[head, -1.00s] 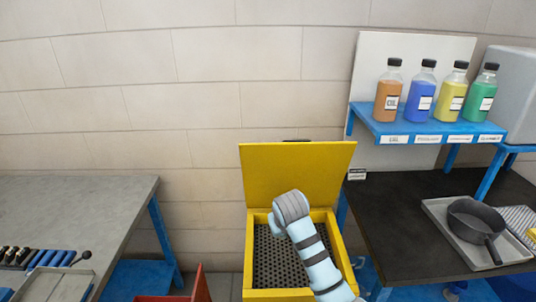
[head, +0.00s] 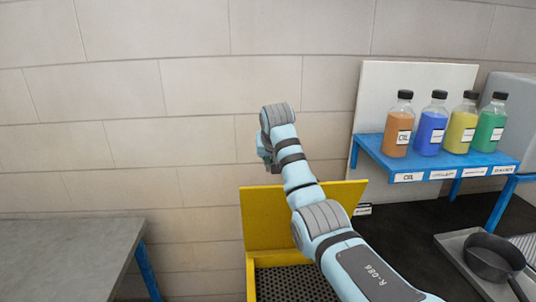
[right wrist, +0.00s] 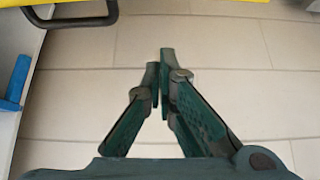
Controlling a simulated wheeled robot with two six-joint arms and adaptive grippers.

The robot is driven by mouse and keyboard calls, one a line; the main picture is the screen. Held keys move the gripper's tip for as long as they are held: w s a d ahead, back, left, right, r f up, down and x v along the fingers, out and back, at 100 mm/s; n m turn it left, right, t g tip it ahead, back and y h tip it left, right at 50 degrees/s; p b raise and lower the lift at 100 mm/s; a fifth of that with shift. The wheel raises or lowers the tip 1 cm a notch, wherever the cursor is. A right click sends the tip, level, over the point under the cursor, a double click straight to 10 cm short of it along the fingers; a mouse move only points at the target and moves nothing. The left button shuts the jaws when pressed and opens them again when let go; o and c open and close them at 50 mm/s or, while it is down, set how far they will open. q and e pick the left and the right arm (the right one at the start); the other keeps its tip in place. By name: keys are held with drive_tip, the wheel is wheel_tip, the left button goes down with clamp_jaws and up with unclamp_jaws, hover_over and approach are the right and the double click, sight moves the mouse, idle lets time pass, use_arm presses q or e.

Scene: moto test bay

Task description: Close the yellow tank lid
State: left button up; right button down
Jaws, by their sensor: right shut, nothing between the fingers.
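The yellow tank (head: 250,275) stands below the wall, with a dark perforated grate (head: 290,285) inside. Its yellow lid (head: 262,220) stands open, upright at the back of the tank. My right arm crosses in front of the lid and hides part of it. My right gripper (head: 268,160) is above the lid's top edge, mostly hidden behind my wrist. In the right wrist view my right gripper (right wrist: 160,70) is shut and empty, with tiled surface beyond it. A strip of the yellow lid (right wrist: 60,5) with a black handle (right wrist: 72,20) shows at that view's upper left, apart from the fingers. My left gripper is out of view.
A blue shelf (head: 430,160) with several coloured bottles stands at the right, above a dark bench (head: 410,222) with a tray and a black pan (head: 492,258). A grey table (head: 70,250) is at the left.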

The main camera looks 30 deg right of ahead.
drive_tip(key=f, duration=0.2)
drive_tip(key=s+a+f, duration=0.1)
drive_tip(key=f, duration=0.1)
drive_tip(key=shift+p, duration=0.3)
drive_tip(key=shift+s, duration=0.2)
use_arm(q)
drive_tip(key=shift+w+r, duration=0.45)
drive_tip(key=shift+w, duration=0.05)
use_arm(e)
drive_tip(key=shift+w, duration=0.1)
drive_tip(key=shift+w+f, duration=0.1)
